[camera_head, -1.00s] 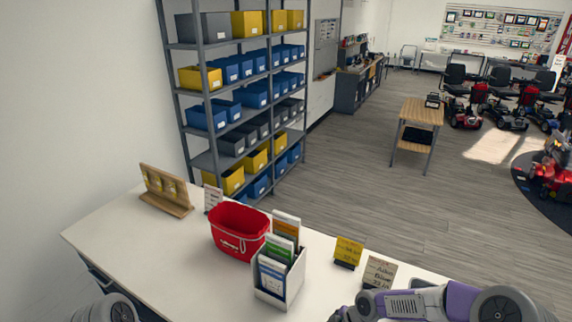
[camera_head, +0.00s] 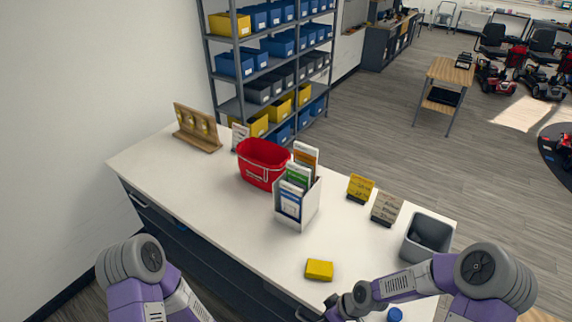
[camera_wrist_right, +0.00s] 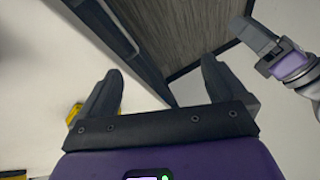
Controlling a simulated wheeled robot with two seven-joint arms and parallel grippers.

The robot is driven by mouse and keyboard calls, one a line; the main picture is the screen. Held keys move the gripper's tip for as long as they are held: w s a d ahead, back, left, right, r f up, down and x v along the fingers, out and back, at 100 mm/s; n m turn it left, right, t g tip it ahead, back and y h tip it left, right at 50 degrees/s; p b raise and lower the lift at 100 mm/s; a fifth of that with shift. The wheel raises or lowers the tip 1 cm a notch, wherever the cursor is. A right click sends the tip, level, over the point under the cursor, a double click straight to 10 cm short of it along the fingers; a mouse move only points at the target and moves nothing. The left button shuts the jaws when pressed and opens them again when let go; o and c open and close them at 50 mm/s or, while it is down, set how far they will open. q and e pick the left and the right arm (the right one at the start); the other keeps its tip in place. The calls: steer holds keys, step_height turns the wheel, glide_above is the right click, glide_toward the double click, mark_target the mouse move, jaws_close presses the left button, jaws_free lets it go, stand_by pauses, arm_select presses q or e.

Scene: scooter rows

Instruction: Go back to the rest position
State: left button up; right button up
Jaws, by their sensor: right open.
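My right arm comes in at the lower right of the head view. Its gripper (camera_wrist_right: 158,80) shows in the right wrist view with its two dark fingers apart and nothing between them. In the head view it is mostly cut off by the bottom edge, near the counter's front edge. My left arm (camera_head: 143,270) shows at the lower left of the head view, with its gripper below the frame. Part of what looks like my left gripper (camera_wrist_right: 268,48) shows at the upper right of the right wrist view; its opening is unclear.
The white counter (camera_head: 165,165) holds a red basket (camera_head: 262,165), a brochure holder (camera_head: 297,205), small signs (camera_head: 386,208), a grey bin (camera_head: 427,237) and a yellow block (camera_head: 319,270). A blue cap (camera_head: 394,314) shows by my right arm. Shelves (camera_head: 240,107) stand behind.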

steer(key=s+a+f+m+h, duration=0.1)
steer(key=s+f+m+h, duration=0.1)
steer(key=s+f+m, duration=0.75)
arm_select(q)
step_height(320, 180, down, 17)
steer(key=b, duration=1.6)
steer(key=shift+s+r+b, duration=0.2)
steer(key=shift+s+b, duration=0.15)
steer(key=shift+s, duration=0.05)
arm_select(e)
step_height(320, 180, down, 15)
steer(key=s+m, duration=0.1)
steer(key=shift+a+r, duration=0.1)
